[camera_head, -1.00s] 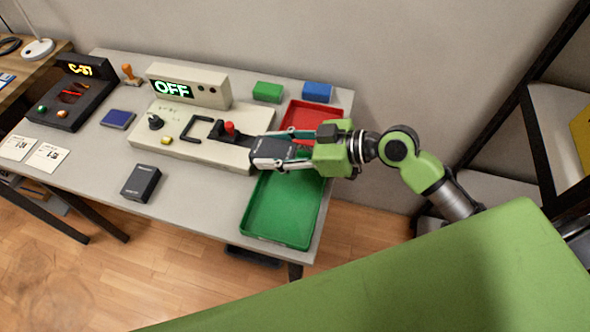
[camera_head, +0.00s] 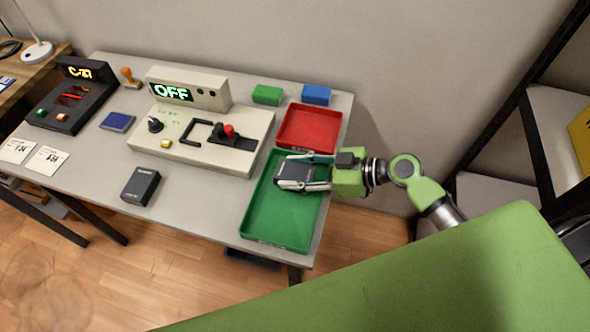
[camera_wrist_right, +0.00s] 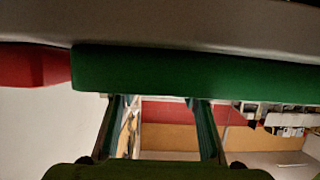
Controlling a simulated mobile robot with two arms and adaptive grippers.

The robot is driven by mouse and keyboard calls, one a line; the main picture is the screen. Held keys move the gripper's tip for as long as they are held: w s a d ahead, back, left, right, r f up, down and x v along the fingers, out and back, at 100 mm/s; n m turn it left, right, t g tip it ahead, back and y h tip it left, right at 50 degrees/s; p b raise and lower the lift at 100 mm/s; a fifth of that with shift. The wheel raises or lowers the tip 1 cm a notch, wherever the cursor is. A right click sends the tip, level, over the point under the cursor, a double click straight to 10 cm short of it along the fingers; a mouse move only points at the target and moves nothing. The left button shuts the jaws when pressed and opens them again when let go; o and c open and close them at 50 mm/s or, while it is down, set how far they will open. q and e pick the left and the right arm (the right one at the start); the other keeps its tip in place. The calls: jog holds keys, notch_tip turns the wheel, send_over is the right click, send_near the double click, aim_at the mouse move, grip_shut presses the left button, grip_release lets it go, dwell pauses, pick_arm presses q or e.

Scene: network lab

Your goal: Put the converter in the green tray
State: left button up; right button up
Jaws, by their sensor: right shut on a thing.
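I cannot tell whether the box touches the tray floor. The rest of the tray is empty. In the right wrist view, the two fingers (camera_wrist_right: 158,110) point toward a green band (camera_wrist_right: 190,75); the held box cannot be made out there. A similar dark box (camera_head: 141,186) lies on the table, left of the tray. My left gripper is not in view.
An empty red tray (camera_head: 308,128) adjoins the green tray behind. Green (camera_head: 267,95) and blue (camera_head: 316,94) blocks stand at the back. A beige panel reading OFF (camera_head: 192,140) lies to the left.

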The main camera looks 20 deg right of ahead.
jog(key=shift+f, duration=0.15)
jog(key=o, duration=1.3)
jog(key=shift+r, duration=0.25)
jog(key=v, duration=1.2)
jog(key=shift+b, duration=0.35)
jog(key=shift+s+f, duration=0.1)
jog(key=shift+f, duration=0.05)
